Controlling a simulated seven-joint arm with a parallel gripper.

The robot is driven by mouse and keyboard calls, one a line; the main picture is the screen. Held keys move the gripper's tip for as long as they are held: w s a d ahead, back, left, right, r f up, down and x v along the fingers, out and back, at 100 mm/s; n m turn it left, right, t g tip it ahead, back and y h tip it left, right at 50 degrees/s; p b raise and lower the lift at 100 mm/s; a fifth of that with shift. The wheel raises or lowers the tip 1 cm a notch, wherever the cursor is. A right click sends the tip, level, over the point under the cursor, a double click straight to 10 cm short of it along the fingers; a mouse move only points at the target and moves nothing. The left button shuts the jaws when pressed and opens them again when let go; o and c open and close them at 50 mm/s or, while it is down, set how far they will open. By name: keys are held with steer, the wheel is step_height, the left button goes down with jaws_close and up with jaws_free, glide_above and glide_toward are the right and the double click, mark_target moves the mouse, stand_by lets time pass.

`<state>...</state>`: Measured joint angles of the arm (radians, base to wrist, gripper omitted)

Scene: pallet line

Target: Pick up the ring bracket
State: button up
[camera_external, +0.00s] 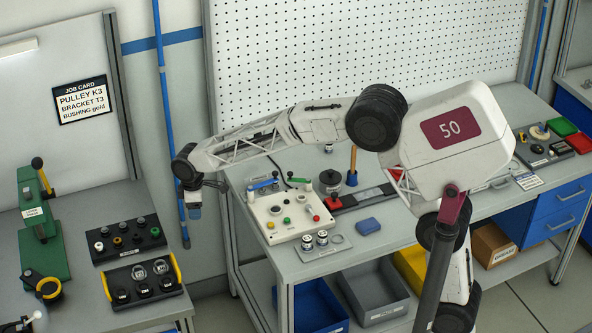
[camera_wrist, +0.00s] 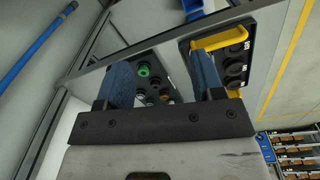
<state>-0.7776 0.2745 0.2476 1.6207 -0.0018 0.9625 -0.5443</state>
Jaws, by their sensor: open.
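My gripper (camera_external: 195,208) hangs from the arm in the gap between the two benches, with nothing held. In the wrist view its two blue fingers (camera_wrist: 162,62) stand apart and empty. The black tray with yellow handles (camera_external: 118,305) lies on the left bench, below and left of my gripper. It holds two shiny ring-like parts (camera_external: 160,267) at the back and several dark round parts in front. These shiny parts may be ring brackets; I cannot tell for sure. The same tray shows partly behind the right finger in the wrist view (camera_wrist: 256,28).
A second black tray (camera_external: 128,238) with several small round parts lies behind it. A green press (camera_external: 45,245) stands at the left. A control panel (camera_external: 290,212) sits on the right bench. A job card (camera_external: 84,95) reads "BRACKET T3".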

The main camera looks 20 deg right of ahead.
mark_target(160, 263)
steer(key=s+a+f+n, duration=0.1)
steer(key=a+f, duration=0.1)
steer(key=a, duration=0.3)
steer(key=s+a+f+n, duration=0.1)
steer(key=a+f, duration=0.2)
steer(key=a, duration=0.2)
steer(key=s+a+f, duration=0.2)
steer(key=a+f, duration=0.1)
steer(key=a, duration=0.2)
steer(key=shift+s+a+f+n, duration=0.1)
steer(key=shift+f+n, duration=0.15)
steer(key=shift+n, duration=0.15)
steer(key=shift+f, duration=1.3)
steer(key=shift+f, duration=0.1)
steer(key=shift+a+f, duration=0.1)
steer(key=shift+f, duration=2.4)
steer(key=c, duration=0.8)
